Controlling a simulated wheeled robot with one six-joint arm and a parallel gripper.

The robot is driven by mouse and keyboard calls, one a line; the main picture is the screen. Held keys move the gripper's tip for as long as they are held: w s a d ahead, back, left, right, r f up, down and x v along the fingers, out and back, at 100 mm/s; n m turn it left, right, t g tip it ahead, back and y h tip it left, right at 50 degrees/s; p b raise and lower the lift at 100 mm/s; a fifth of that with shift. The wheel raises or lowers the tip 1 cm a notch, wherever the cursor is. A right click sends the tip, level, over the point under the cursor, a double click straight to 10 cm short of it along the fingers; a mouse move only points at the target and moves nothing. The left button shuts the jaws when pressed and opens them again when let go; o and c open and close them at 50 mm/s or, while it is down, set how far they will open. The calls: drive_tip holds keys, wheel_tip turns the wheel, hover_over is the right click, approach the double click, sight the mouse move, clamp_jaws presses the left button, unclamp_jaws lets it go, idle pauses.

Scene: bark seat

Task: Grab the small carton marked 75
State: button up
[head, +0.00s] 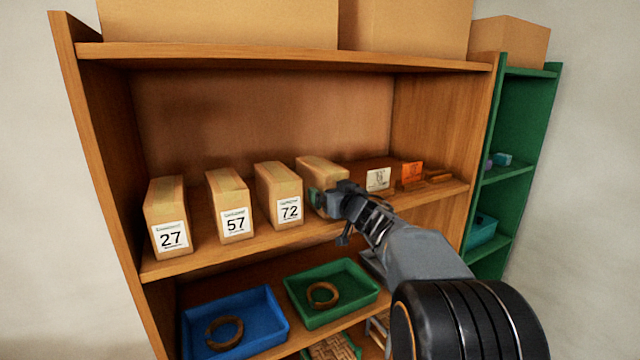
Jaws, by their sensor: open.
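Several small tan cartons stand upright in a row on the upper shelf. The front labels read 27 on one carton (167,217), 57 on another (229,204) and 72 on a third (279,194). A fourth carton (320,168) stands at the right end of the row. Its front is mostly covered by my gripper, and I cannot read a number on it. My gripper (328,212) is open in front of this fourth carton. I cannot tell whether the fingers touch it. No visible label reads 75.
Right of the cartons on the wooden shelf (240,258) are a white card (378,179) and an orange card (412,173). Below are a blue tray (272,338) and a green tray (345,314), each with a brown ring. Large boxes (220,22) stand on top.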

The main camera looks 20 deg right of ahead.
drive_tip(key=shift+w, duration=0.35)
drive_tip(key=c, duration=1.1)
